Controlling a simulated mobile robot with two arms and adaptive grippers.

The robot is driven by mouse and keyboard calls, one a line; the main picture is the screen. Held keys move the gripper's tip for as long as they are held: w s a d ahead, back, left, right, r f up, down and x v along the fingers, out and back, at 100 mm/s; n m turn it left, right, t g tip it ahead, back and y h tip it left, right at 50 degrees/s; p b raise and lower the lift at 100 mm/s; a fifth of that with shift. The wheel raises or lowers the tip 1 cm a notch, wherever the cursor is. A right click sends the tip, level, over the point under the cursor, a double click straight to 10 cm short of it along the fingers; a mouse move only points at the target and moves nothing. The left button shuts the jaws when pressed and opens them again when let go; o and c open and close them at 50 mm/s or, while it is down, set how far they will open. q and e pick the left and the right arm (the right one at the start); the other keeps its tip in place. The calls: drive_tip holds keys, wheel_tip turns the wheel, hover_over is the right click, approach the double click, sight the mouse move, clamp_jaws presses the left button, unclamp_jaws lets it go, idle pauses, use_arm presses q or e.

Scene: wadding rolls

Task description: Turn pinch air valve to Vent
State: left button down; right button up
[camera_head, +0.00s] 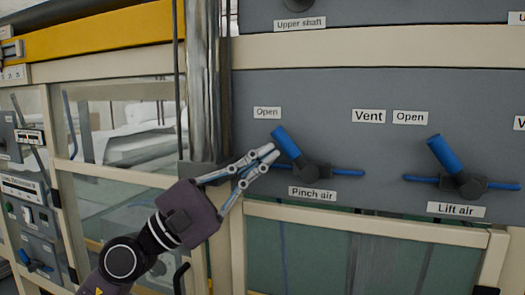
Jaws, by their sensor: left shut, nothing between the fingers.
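The pinch air valve (312,172) is on the grey panel above its "Pinch air" label (312,194). Its blue handle (286,143) tilts up and left, toward the "Open" label (267,113). A "Vent" label (369,116) is up and to the right of the valve. My left gripper (270,153) is shut and empty, its fingertips at the left side of the blue handle's lower part. I cannot tell whether they touch it. My right gripper is not in view.
A similar lift air valve (461,183) with a blue handle sits to the right, with its own "Open" label (410,118). A vertical metal post (207,85) stands left of the panel. Glazed frames lie below and to the left.

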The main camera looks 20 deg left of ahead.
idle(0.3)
use_arm(q)
drive_tip(key=shift+r, duration=0.1)
drive_tip(key=shift+r+m+g, duration=0.15)
drive_tip(key=shift+m+g, duration=0.15)
drive_tip(key=shift+m, duration=0.1)
drive_tip(key=shift+d+r, duration=0.1)
